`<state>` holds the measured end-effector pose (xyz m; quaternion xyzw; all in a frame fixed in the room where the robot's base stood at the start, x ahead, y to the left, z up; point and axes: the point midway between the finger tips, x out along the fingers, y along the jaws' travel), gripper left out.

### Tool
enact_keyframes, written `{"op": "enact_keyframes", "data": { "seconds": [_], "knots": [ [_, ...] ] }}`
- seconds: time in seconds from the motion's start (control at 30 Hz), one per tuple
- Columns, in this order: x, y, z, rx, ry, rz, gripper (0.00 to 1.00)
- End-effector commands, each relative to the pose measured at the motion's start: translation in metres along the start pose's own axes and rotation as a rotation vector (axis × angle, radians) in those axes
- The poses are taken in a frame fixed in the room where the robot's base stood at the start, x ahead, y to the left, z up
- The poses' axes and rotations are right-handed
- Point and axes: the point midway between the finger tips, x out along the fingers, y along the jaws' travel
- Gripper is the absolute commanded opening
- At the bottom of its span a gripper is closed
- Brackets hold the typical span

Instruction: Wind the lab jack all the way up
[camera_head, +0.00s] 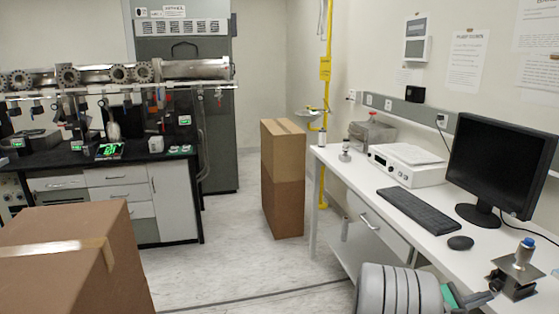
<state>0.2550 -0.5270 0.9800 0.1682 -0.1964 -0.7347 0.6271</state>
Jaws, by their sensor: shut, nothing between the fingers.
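The lab jack (517,278) stands on the white bench at the lower right, a small dark metal stand with a flat top plate. A small grey cylinder with a blue cap (525,252) stands upright on its plate. My gripper (489,294) is at the jack's left side, its dark fingers shut and empty. The fingertips are close to the jack's left edge; I cannot tell whether they touch it. The jack's knob or crank is not clearly visible. My grey arm with its green band fills the bottom edge left of the jack.
The white bench (345,172) holds a mouse (460,243), a keyboard (420,211), a monitor (500,165) and a white instrument (405,165). Cardboard boxes stand on the floor at the left (65,265) and centre (283,180). The floor between them is clear.

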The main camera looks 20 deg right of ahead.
Motion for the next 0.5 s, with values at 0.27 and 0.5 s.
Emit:
{"op": "enact_keyframes", "data": {
  "seconds": [0.27, 0.5],
  "knots": [
    [-0.003, -0.004, -0.021, 0.037, -0.012, 0.023, 0.0],
    [-0.013, 0.023, -0.004, 0.242, -0.063, 0.088, 0.0]
  ]
}}
